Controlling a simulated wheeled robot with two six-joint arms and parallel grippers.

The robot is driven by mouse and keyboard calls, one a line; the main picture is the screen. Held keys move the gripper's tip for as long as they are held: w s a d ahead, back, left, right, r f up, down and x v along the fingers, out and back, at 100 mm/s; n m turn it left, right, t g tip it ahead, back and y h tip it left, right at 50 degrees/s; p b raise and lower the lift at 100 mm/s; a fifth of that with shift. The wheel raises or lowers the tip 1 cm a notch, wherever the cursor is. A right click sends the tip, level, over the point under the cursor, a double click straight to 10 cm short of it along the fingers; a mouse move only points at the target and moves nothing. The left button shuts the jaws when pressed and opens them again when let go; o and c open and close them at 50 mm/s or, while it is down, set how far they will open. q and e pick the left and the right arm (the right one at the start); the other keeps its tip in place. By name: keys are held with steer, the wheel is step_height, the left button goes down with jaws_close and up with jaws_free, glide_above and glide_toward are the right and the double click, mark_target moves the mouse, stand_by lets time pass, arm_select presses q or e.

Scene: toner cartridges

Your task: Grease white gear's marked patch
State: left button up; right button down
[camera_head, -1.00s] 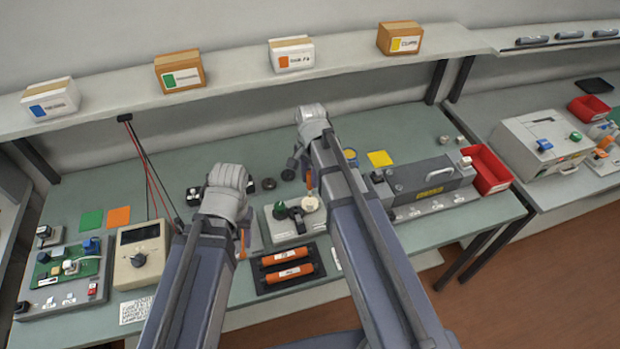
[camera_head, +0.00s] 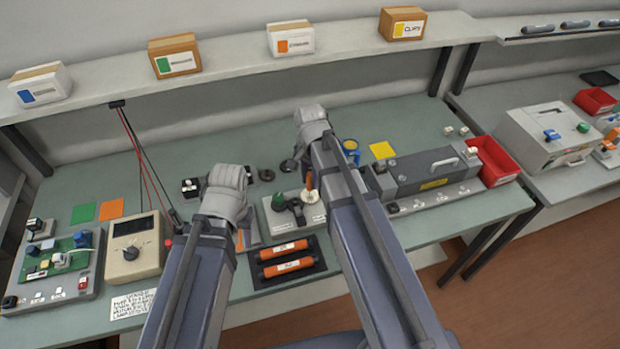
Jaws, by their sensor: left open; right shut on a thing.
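The white gear (camera_head: 315,214), a small cream disc, sits at the right of a light grey fixture plate (camera_head: 283,225). A green knob (camera_head: 278,201) and a black part stand beside it on the plate. My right gripper (camera_head: 309,182) is above the gear, its fingers largely hidden by my arm. It is shut on a slim orange-brown thing, perhaps a brush handle, whose lower end is close over the gear; I cannot tell if they touch. The marked patch is too small to make out. My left gripper (camera_head: 240,238) is open, left of the plate, partly hidden by its wrist.
A black tray (camera_head: 258,281) with two orange cartridges (camera_head: 286,248) lies in front of the plate. A beige meter (camera_head: 133,247) stands left. A grey machine (camera_head: 425,170) and red bin (camera_head: 497,160) stand right.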

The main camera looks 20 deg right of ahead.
steer(key=shift+f+b, duration=0.4)
steer(key=shift+f, duration=0.05)
stand_by(0.4)
steer(key=shift+s, duration=0.2)
steer(key=shift+w, duration=0.1)
steer(key=shift+w, duration=0.3)
steer(key=shift+s, duration=0.2)
steer(key=shift+s, duration=0.2)
stand_by(0.3)
steer(key=shift+w, duration=0.15)
steer(key=shift+w, duration=0.25)
